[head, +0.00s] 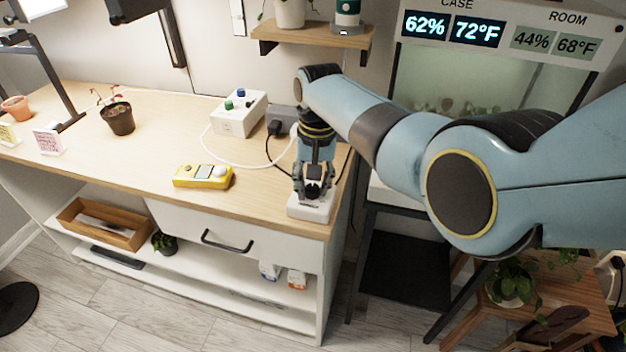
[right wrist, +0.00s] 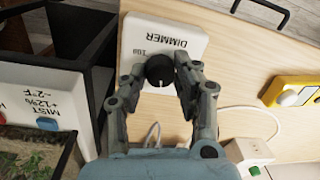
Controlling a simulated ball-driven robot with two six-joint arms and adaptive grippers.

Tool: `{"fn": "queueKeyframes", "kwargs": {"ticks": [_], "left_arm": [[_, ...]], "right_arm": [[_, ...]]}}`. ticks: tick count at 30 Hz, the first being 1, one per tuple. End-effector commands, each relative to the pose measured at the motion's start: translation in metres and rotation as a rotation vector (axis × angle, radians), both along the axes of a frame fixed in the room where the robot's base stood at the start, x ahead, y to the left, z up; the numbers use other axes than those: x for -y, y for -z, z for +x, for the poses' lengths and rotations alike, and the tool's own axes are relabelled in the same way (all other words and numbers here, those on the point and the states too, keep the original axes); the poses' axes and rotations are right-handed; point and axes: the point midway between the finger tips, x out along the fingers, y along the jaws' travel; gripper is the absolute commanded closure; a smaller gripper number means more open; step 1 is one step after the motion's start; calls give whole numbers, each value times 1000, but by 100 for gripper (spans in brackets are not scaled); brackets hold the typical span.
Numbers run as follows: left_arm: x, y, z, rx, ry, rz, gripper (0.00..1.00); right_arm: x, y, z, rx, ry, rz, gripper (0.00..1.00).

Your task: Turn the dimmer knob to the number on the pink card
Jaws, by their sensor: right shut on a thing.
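The dimmer box (head: 308,211) is a white block at the front right corner of the wooden bench top. In the right wrist view the box (right wrist: 190,40) shows its word DIMMER upside down. Its round black knob (right wrist: 160,66) has a short pale pointer mark on the side toward the camera. My right gripper (head: 314,188) reaches down over the box. In the right wrist view its two fingers (right wrist: 160,74) are shut on the knob from both sides. The pink card (head: 48,142) stands at the bench's left; its print is too small to read. My left gripper is not in view.
A yellow handheld meter (head: 203,177) lies left of the dimmer. A white box with green and blue buttons (head: 239,118) stands behind, with cables nearby. A potted seedling (head: 119,119) stands farther left. The glass case (head: 480,85) is to the right.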

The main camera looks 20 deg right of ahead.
Motion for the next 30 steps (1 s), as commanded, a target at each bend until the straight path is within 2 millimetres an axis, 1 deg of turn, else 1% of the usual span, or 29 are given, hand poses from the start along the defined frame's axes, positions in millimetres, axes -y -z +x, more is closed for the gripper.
{"fn": "queueKeyframes", "kwargs": {"ticks": [1, 6, 18, 24, 30], "left_arm": [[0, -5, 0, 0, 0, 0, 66], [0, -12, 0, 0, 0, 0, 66], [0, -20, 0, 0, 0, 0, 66], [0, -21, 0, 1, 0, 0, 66], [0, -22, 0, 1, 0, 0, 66]], "right_arm": [[0, -3, 0, -2, -38, 2, 100], [0, -2, 0, -2, -197, 1, 100], [0, -1, 1, 0, -561, 1, 100], [0, 0, 1, -1, -698, 1, 100], [0, 0, 1, 0, -788, 1, 100]]}}
